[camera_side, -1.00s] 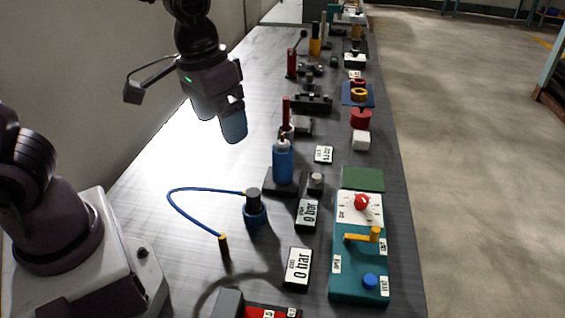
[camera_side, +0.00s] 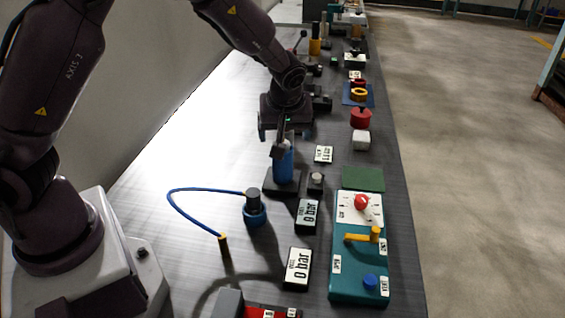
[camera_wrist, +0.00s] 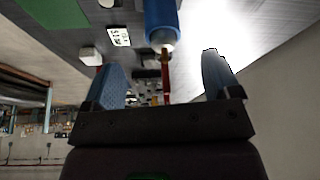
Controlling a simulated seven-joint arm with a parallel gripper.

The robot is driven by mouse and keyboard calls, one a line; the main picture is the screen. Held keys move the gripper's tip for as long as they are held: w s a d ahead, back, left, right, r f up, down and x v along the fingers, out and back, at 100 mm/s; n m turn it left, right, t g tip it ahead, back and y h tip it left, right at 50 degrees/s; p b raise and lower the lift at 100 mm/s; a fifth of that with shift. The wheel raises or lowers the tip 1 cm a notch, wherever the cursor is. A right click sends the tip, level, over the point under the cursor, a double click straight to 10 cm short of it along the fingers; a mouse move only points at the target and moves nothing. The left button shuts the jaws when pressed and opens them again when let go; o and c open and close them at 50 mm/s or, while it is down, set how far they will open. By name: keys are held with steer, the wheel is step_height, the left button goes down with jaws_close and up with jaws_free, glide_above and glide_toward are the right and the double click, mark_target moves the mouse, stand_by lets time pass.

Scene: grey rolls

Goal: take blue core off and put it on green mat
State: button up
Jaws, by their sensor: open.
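The blue core (camera_side: 284,168) stands upright on a dark base plate (camera_side: 270,186), with a pale top that is partly hidden behind my wrist parts. In the wrist view the blue core (camera_wrist: 160,18) is at the top edge, beyond the gap between my fingers. My gripper (camera_side: 285,134) is open, at the upper end of the core. In the wrist view my gripper (camera_wrist: 160,65) shows two blue fingers spread apart with nothing held between them. The green mat (camera_side: 363,179) lies bare to the right of the core; it also shows in the wrist view (camera_wrist: 55,12).
A blue fitting (camera_side: 254,212) with a hose is in front. A teal panel (camera_side: 345,288) with a yellow lever adjoins the mat. A white cube (camera_side: 361,141) stands behind it.

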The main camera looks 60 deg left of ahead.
mark_target(283, 163)
steer(key=shift+a+x, duration=0.1)
steer(key=shift+x, duration=2.2)
steer(key=shift+a+x, duration=0.15)
steer(key=shift+x, duration=2.15)
steer(key=shift+w+r, duration=0.1)
steer(key=shift+c, duration=0.3)
steer(key=c, duration=1)
